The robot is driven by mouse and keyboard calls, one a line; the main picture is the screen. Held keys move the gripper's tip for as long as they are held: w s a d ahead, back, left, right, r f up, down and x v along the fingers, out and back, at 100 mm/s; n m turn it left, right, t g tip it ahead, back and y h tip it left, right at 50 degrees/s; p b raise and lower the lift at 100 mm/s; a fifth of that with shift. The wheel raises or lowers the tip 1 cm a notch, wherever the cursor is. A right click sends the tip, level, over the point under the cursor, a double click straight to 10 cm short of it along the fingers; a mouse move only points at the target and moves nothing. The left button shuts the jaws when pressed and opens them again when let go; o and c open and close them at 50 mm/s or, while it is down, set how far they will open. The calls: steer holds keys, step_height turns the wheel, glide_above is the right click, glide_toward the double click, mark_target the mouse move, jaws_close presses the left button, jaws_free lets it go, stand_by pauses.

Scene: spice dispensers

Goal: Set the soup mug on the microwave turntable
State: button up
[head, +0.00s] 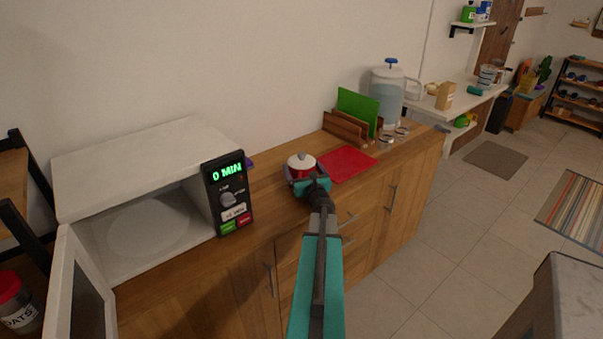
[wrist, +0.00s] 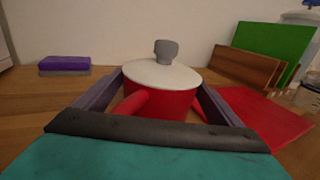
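The soup mug (head: 301,161) is red with a white lid and a grey knob, upright on the wooden counter. In the wrist view the mug (wrist: 160,102) is centred, its red handle toward my gripper. My gripper (head: 299,175) has one finger on each side of the mug; in the wrist view the gripper (wrist: 162,92) shows both fingers close to its sides, and whether they press on it is unclear. The microwave (head: 150,165) stands at left with its door (head: 82,290) open. The pale round turntable (head: 152,228) inside is bare.
A red mat (head: 347,163) lies right of the mug. Behind it are a wooden rack (head: 345,128) with a green board (head: 358,110) and a water dispenser (head: 387,92). A purple-topped sponge (wrist: 65,64) lies between mug and microwave. The control panel (head: 228,195) reads 0 MIN.

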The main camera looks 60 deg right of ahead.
mark_target(303, 160)
steer(key=c, duration=1.3)
steer(key=shift+c, duration=0.2)
steer(key=shift+r, duration=0.15)
steer(key=shift+r, duration=1.45)
steer(key=shift+s+r+b, duration=0.1)
steer(key=shift+r+b, duration=0.2)
steer(key=s+a+p, duration=0.3)
steer(key=s+p, duration=0.1)
steer(key=s, duration=0.3)
steer(key=s+a+r+p, duration=0.1)
steer(key=s+a+p, duration=0.2)
steer(key=s, duration=0.3)
steer(key=shift+s+a+r+p, duration=0.25)
steer(key=shift+s+a+p, duration=0.15)
steer(key=shift+p, duration=0.25)
steer(key=shift+s+a+f, duration=0.1)
steer(key=shift+s, duration=0.05)
